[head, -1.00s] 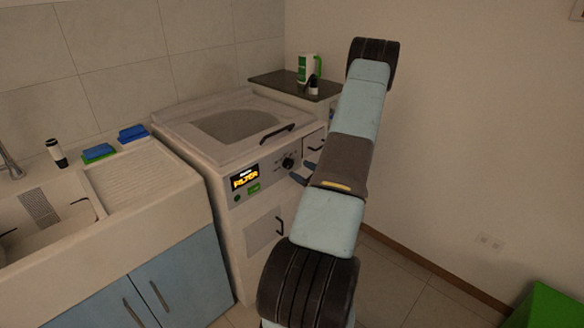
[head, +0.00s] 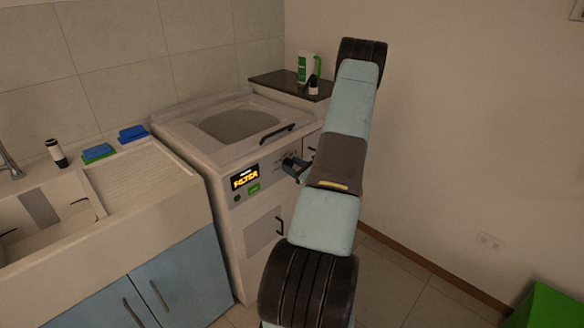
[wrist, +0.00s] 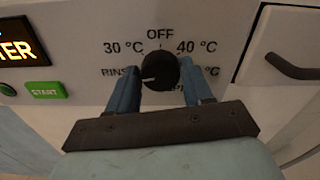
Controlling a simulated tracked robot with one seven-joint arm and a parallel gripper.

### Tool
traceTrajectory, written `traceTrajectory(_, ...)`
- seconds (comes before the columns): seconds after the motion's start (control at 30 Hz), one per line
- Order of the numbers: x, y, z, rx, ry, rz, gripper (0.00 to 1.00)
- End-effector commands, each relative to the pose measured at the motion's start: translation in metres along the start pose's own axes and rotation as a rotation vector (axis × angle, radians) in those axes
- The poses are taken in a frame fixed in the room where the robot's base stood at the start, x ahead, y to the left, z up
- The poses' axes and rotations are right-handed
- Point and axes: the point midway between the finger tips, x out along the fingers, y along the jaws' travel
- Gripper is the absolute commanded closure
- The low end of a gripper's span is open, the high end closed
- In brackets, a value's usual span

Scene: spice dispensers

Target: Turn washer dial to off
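The washer (head: 250,215) stands at a wall corner with a dark round dial (wrist: 160,72) on its front panel. In the wrist view, the dial's white mark points left, toward RINSE; OFF is printed above it. My gripper (wrist: 160,82) is open, with one blue finger on each side of the dial. The fingers are very close to its sides; I cannot tell whether they touch. In the head view, my gripper (head: 293,165) is at the panel and largely covers the dial.
A lit FILTER display (head: 245,177) and a green START button (wrist: 46,90) lie left of the dial. A dark handle (wrist: 293,66) is to its right. The sink counter (head: 110,225) stands left of the washer.

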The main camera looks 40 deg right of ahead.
Motion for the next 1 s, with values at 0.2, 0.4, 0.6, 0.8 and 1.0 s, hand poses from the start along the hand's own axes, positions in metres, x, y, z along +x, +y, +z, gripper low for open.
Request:
traceTrajectory(0.2,-0.0001,0.0001,0.0000,0.000,0.000,0.000,0.71)
traceTrajectory(0.4,0.0004,0.0037,0.0006,0.001,0.000,0.002,0.84)
traceTrajectory(0.6,0.0003,0.0016,0.0000,0.028,0.000,0.003,0.84)
traceTrajectory(0.8,-0.0001,0.0006,-0.0003,0.120,0.001,0.002,0.84)
traceTrajectory(1.0,-0.0001,-0.0001,-0.0005,0.280,0.000,0.002,0.84)
